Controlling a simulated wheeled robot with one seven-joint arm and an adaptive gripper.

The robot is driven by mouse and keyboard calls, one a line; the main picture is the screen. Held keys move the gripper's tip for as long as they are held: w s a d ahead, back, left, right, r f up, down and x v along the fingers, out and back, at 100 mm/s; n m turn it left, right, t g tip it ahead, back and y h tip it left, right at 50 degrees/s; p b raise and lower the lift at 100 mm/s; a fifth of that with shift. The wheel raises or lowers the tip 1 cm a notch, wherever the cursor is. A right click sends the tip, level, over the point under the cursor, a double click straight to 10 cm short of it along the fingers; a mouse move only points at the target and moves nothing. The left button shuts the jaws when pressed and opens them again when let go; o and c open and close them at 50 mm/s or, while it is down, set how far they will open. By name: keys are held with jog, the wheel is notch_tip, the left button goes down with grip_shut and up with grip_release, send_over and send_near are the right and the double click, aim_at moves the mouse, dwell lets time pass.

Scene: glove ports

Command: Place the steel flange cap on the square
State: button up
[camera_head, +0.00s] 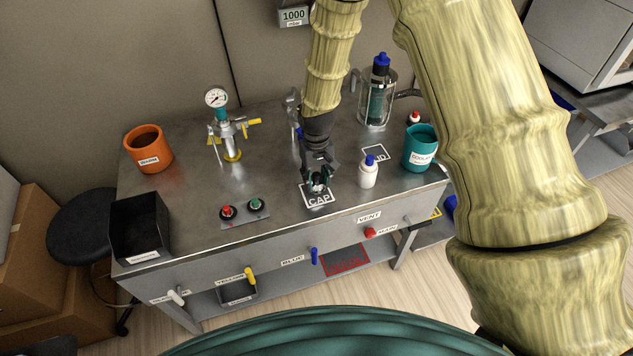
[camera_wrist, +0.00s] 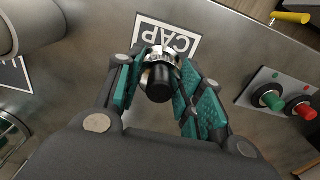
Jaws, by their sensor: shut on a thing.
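The steel flange cap (camera_wrist: 158,58) shows in the wrist view as a silver ring with a black knob (camera_wrist: 160,85). My gripper (camera_wrist: 160,68) is shut on it, with the teal finger pads at its two sides. The white-outlined square (camera_wrist: 178,33) marked CAP lies just beyond the cap, which covers part of its near edge in that view. In the head view my gripper (camera_head: 318,178) points down over the back part of the square (camera_head: 318,200). The fingers mostly hide the cap there. I cannot tell whether the cap touches the bench.
A white bottle with a blue top (camera_head: 368,173) stands close to the right of my gripper. Red and green buttons (camera_head: 243,210) are to the left. A teal mug (camera_head: 420,147), a gauge valve (camera_head: 228,135), an orange mug (camera_head: 148,150) and a black bin (camera_head: 140,228) stand farther off.

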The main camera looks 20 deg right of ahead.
aim_at(316, 174)
jog(key=shift+f+p, duration=0.35)
jog(key=shift+f, duration=0.95)
jog(key=shift+f, duration=0.15)
jog(key=o, duration=1.1)
jog(key=shift+r+b, duration=1.4)
jog(key=shift+r, duration=4.8)
